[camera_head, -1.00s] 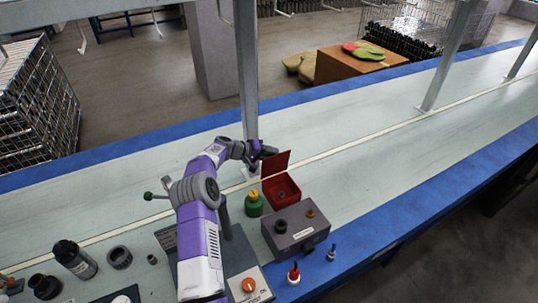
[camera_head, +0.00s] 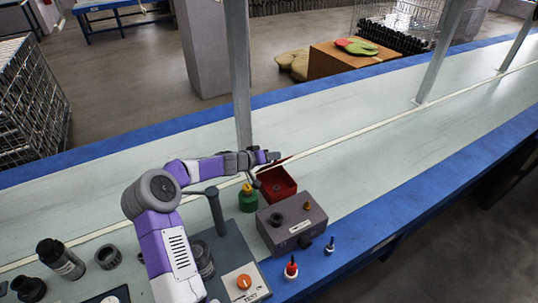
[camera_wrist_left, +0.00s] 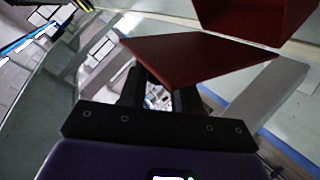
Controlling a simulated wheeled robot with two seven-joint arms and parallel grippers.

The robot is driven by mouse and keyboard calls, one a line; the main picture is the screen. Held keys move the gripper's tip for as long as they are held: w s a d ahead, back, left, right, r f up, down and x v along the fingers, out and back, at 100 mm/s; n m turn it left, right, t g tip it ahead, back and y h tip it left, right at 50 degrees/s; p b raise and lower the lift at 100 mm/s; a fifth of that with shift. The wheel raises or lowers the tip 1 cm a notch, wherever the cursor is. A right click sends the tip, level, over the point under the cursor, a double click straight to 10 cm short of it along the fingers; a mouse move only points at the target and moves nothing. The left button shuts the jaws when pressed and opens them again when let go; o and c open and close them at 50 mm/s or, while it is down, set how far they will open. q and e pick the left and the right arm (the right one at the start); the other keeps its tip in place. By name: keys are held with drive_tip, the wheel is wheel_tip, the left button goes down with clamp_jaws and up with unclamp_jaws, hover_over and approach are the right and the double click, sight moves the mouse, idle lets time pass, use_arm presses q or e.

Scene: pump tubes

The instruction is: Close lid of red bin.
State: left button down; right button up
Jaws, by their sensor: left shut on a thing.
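The red bin (camera_head: 281,190) is an open box on the conveyor in the middle of the head view, with a small dark part visible inside. Its red lid (camera_wrist_left: 195,55) is a flat panel across the wrist view. In the head view only a strip of lid shows, at the bin's far edge behind my gripper. My left gripper (camera_head: 268,157) is at the bin's far left edge, shut on the lid; the lid hides its fingertips in the wrist view. The bin (camera_wrist_left: 255,18) also shows at the top of that view. My right gripper is not in view.
A green pot with a yellow top (camera_head: 248,199) stands just left of the bin. A grey box (camera_head: 292,232) stands close in front. A metal post (camera_head: 243,90) rises behind my left wrist. The belt right of the bin is clear.

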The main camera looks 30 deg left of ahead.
use_arm(q)
drive_tip(key=shift+s+d+f+t, duration=0.15)
drive_tip(key=shift+d+t, duration=0.15)
idle(0.5)
drive_tip(key=c, duration=0.8)
unclamp_jaws()
drive_tip(key=shift+s, duration=0.1)
drive_tip(key=shift+v, duration=3.7)
